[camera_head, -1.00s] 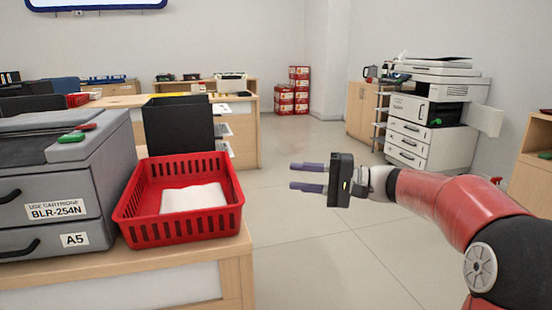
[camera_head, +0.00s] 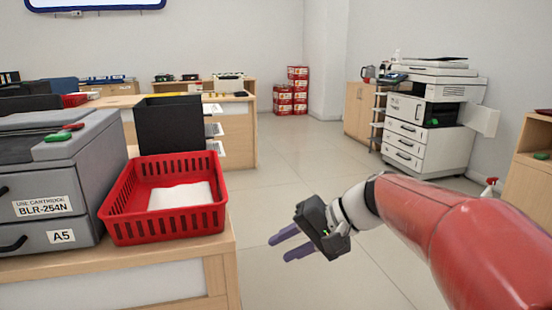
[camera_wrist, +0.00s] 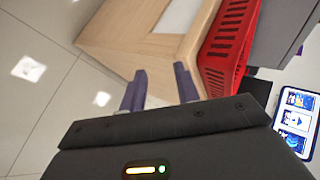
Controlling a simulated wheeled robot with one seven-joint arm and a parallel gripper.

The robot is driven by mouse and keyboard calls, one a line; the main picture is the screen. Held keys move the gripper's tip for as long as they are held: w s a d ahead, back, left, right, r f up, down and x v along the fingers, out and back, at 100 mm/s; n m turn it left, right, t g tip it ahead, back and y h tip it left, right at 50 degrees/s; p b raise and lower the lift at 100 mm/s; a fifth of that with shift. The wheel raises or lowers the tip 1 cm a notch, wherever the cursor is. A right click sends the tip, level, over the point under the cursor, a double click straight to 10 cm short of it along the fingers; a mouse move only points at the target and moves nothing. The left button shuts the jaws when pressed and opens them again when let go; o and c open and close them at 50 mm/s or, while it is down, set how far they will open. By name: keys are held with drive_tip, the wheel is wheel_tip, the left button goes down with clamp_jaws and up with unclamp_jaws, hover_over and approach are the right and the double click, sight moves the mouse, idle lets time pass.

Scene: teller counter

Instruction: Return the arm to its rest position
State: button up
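My gripper (camera_head: 286,244) is in the head view, right of the counter and over the open floor. Its two purple fingers are apart with nothing between them, and they point left and slightly down. The fingers also show in the wrist view (camera_wrist: 160,90), with the counter's wooden side beyond them. My red arm reaches in from the right edge of the head view.
A red basket (camera_head: 113,217) holding white paper stands on the wooden counter (camera_head: 222,262), beside a grey printer (camera_head: 45,205) labelled A5. A black bin (camera_head: 172,125) stands behind it. A copier (camera_head: 425,120) is at the back right. The floor between is clear.

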drive_tip(key=s+d+f+n+t+h, duration=0.1)
drive_tip(key=s+d+f+h, duration=0.3)
drive_tip(key=s, duration=0.5)
drive_tip(key=s+d+f+n+t+h, duration=0.1)
drive_tip(key=s+d+f+h, duration=0.3)
drive_tip(key=s+d, duration=0.5)
drive_tip(key=shift+f+t+h, duration=0.2)
drive_tip(key=shift+t+h, duration=0.4)
drive_tip(key=shift+h, duration=0.3)
